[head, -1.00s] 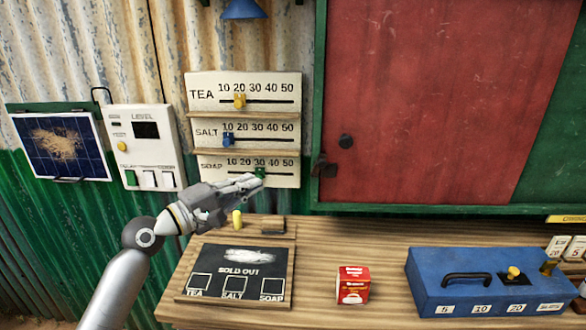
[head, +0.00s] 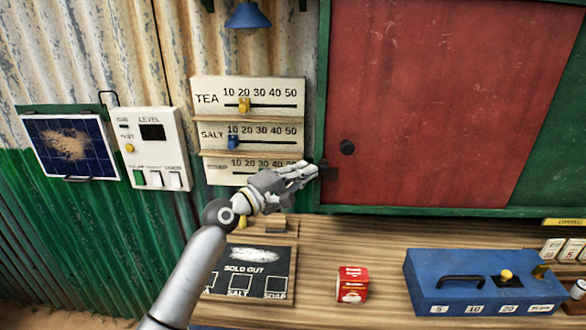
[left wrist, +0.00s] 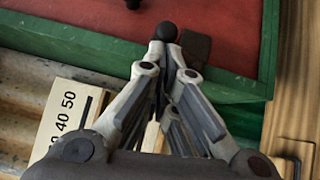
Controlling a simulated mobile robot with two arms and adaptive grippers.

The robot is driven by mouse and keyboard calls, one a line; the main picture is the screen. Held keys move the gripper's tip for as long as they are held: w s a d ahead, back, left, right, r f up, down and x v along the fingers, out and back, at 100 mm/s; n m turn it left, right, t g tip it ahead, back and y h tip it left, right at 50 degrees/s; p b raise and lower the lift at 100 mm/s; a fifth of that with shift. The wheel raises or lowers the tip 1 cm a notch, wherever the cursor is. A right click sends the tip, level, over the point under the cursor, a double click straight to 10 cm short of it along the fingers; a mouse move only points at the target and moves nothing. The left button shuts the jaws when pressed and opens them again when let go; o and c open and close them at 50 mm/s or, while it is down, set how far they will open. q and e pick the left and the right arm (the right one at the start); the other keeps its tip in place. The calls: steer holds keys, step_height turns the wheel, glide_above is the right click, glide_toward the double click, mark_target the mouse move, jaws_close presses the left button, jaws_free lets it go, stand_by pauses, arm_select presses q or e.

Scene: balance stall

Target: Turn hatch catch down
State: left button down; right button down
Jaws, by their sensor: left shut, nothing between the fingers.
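The red hatch (head: 430,100) is closed in its green frame. Its dark catch (head: 328,170) sits at the lower left corner of the hatch. In the left wrist view the catch shows as a brown block (left wrist: 195,48) with a black ball end (left wrist: 166,31) beside it. My left gripper (head: 312,171) is shut and empty, with its fingertips at the catch's left side. In the left wrist view the fingertips (left wrist: 163,52) lie right by the black ball; I cannot tell whether they touch. My right gripper is not in view.
A round black knob (head: 347,147) is on the hatch above the catch. The price board (head: 250,109) hangs to the left, its soap row partly behind my left gripper. Below, the counter (head: 330,240) holds a red box (head: 352,285), a blue cash box (head: 430,280) and a slate (head: 268,268).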

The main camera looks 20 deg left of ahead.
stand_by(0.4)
arm_select(q)
steer(key=shift+r+p, duration=0.15)
steer(key=shift+p, duration=0.2)
steer(key=shift+d+m+p, duration=0.1)
steer(key=shift+m+p, duration=0.2)
steer(key=shift+w+g, duration=0.1)
steer(key=shift+g, duration=0.2)
